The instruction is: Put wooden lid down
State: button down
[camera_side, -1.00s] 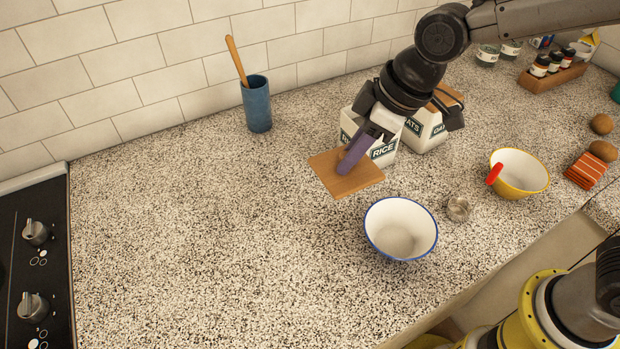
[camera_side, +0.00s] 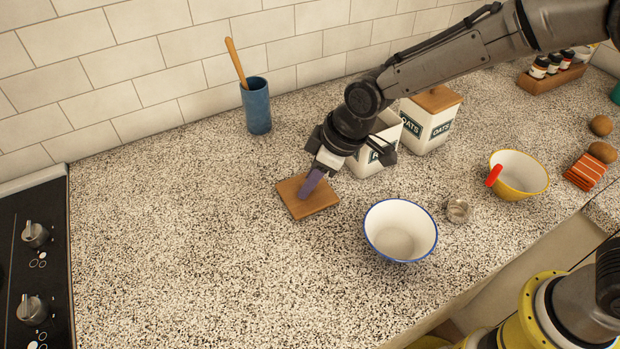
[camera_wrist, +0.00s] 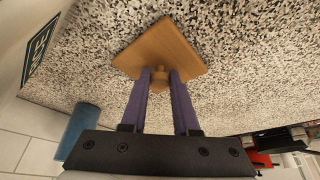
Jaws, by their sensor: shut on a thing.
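The square wooden lid (camera_side: 318,207) is at the counter's middle, left of the rice canister (camera_side: 367,160). It looks close to or on the counter; I cannot tell if it touches. My gripper (camera_side: 308,190), with purple fingers, points down at the lid. In the wrist view the lid (camera_wrist: 168,48) shows beyond the fingers, and my gripper (camera_wrist: 159,80) is shut on its small round knob (camera_wrist: 159,76). The rice canister is partly hidden behind my arm, and its top looks uncovered.
The oats canister (camera_side: 432,120) with its wooden lid stands behind the rice canister. A white bowl with a blue rim (camera_side: 400,230) is to the right in front. A blue cup (camera_side: 257,107) holds a wooden utensil. The counter to the left is clear.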

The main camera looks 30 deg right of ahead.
jog(key=shift+f, duration=0.1)
jog(key=c, duration=0.7)
grip_release()
jog(key=shift+o, duration=0.2)
jog(key=v, duration=1.2)
